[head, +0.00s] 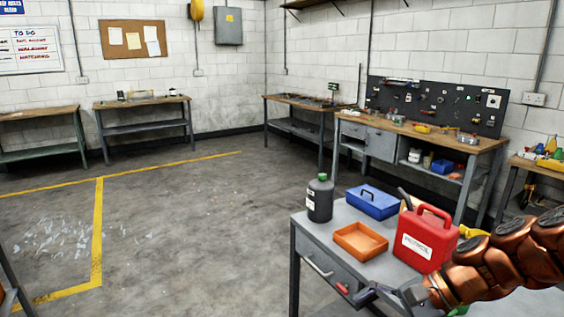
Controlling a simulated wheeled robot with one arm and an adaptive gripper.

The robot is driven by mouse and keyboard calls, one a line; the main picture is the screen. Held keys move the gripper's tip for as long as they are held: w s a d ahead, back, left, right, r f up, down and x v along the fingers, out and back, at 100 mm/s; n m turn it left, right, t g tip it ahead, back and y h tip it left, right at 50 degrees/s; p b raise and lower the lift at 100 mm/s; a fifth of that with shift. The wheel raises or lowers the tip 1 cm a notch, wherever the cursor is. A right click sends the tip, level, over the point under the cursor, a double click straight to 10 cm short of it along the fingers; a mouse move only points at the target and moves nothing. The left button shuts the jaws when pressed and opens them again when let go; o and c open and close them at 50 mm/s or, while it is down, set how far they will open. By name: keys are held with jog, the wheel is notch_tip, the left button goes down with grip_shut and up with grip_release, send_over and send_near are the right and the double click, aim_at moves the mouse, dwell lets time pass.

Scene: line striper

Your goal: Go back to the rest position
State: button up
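My copper-coloured arm comes in from the right edge. My gripper (388,294) is low in the head view, by the near edge of a grey metal cart (325,234). Its grey fingers are small and partly cut off by the lower border, so I cannot tell how far apart they are. I see nothing clearly held in it. On the cart stand a red canister (427,240) with a white label, an orange tray (360,240), a blue box (372,202) and a dark bottle (320,199) with a green cap. My arm hides part of the cart's right side.
A small red item (342,288) shows at the cart's front, near the gripper. A workbench (420,136) with a tool board (437,106) stands behind the cart. More benches line the walls. The floor (190,230) at left, with yellow lines, is mostly open.

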jog(key=s+a+f+n+g+h, duration=0.35)
jog(key=s+n+h, duration=0.2)
jog(key=s, duration=0.45)
jog(key=s+d+f+n+t+h, duration=0.1)
jog(key=s+d+f+n+h, duration=0.2)
jog(key=s, duration=0.5)
jog(key=d+n+h, duration=0.1)
jog(key=d+n, duration=0.1)
jog(key=n, duration=0.1)
jog(key=shift+s+d, duration=0.15)
jog(key=shift+s, duration=0.15)
jog(key=shift+n+h, duration=0.25)
jog(key=shift+c, duration=0.4)
